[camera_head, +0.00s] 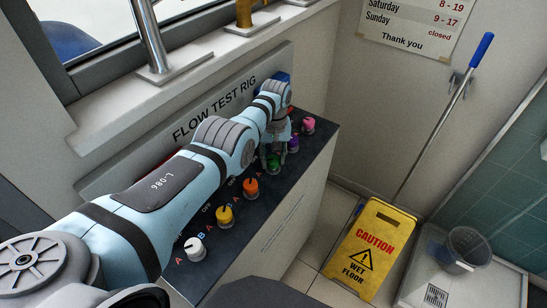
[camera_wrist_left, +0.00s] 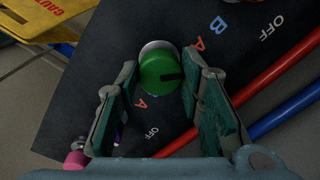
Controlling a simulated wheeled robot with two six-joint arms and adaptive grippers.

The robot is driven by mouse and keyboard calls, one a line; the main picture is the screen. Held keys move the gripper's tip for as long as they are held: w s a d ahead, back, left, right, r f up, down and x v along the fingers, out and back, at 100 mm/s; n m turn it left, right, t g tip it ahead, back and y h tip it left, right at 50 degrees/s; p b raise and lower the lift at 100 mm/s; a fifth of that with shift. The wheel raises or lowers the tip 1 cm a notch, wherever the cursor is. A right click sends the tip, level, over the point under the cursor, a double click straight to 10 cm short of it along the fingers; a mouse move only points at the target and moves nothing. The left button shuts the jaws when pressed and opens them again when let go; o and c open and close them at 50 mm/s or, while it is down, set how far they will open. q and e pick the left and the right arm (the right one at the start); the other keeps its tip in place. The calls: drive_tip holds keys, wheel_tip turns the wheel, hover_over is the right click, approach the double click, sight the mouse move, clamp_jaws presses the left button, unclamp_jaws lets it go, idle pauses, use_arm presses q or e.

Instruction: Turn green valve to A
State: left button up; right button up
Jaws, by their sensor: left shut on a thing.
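The green valve (camera_head: 273,165) is a round knob on the dark top of the flow test rig (camera_head: 226,246). In the left wrist view the green knob (camera_wrist_left: 160,73) shows a dark pointer line towards the right. My left gripper (camera_head: 274,154) reaches down over it, with one finger on each side, shut on the knob. Letters A, B and OFF are printed around the knobs in the wrist view; the fingers and knob may hide some labels. My right gripper is not in view.
White (camera_head: 195,249), yellow (camera_head: 225,216) and orange (camera_head: 250,188) knobs stand in a row nearer me. Purple (camera_head: 293,144) and pink (camera_head: 308,125) knobs stand beyond the green one. Red (camera_wrist_left: 275,75) and blue (camera_wrist_left: 285,110) pipes run beside the panel. A yellow wet-floor sign (camera_head: 368,250) stands right.

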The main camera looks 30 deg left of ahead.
sight(274, 158)
use_arm(q)
drive_tip(key=shift+n, duration=1.1)
drive_tip(key=o, duration=1)
drive_tip(key=shift+o, duration=0.8)
drive_tip(key=shift+w+a+f, duration=0.1)
wheel_tip(274, 158, up, 12)
drive_tip(key=shift+w, duration=0.15)
